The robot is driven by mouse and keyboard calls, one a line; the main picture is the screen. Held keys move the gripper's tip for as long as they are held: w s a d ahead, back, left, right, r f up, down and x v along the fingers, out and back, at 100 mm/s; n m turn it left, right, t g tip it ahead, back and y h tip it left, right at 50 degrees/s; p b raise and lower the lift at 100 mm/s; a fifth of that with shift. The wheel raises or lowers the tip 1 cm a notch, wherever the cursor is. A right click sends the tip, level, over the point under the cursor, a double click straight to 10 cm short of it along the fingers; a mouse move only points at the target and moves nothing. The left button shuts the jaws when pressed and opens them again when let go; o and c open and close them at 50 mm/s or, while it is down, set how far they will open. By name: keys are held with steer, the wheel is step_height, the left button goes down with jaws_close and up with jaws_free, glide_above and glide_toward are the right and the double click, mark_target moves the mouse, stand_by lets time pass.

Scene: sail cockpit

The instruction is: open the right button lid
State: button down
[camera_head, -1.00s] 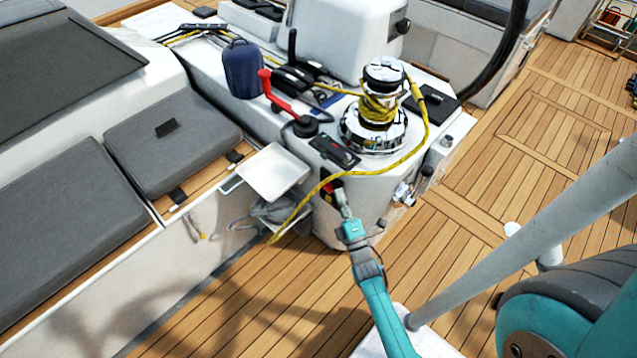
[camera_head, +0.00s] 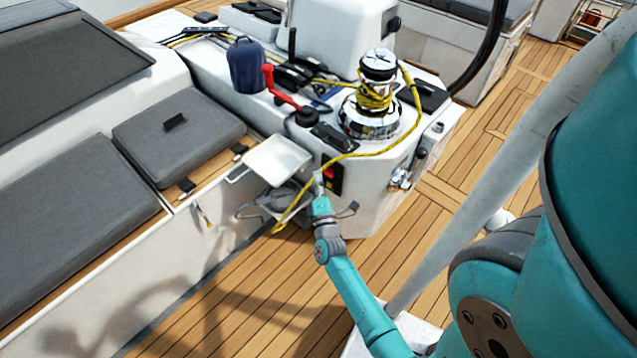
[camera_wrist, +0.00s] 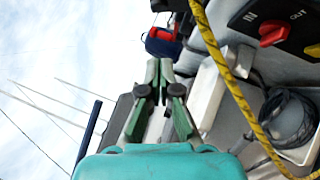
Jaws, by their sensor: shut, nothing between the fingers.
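My gripper (camera_head: 318,180) is shut and empty at the side of the white winch console (camera_head: 375,195), just left of a black switch panel (camera_head: 337,183). In the wrist view, its fingers (camera_wrist: 160,68) meet at the tips and point up, with the panel far off to the upper right. That panel carries IN and OUT lettering, a red knob (camera_wrist: 272,33) and part of a yellow one (camera_wrist: 313,50). A small dark panel (camera_head: 335,137) lies on the console top, beside the winch. I cannot make out which part is the right button lid or whether it is open.
The chrome winch (camera_head: 370,120) holds a yellow rope (camera_head: 385,151) that hangs across the console front. A white tray (camera_head: 277,160) sticks out left of my gripper. A red-handled lever (camera_head: 283,88) and blue bag (camera_head: 246,66) stand behind. The wooden deck (camera_head: 265,300) is open in front.

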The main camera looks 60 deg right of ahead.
mark_target(330, 140)
steer(key=w+d+r, duration=0.3)
steer(key=d, duration=0.5)
steer(key=shift+d, duration=0.25)
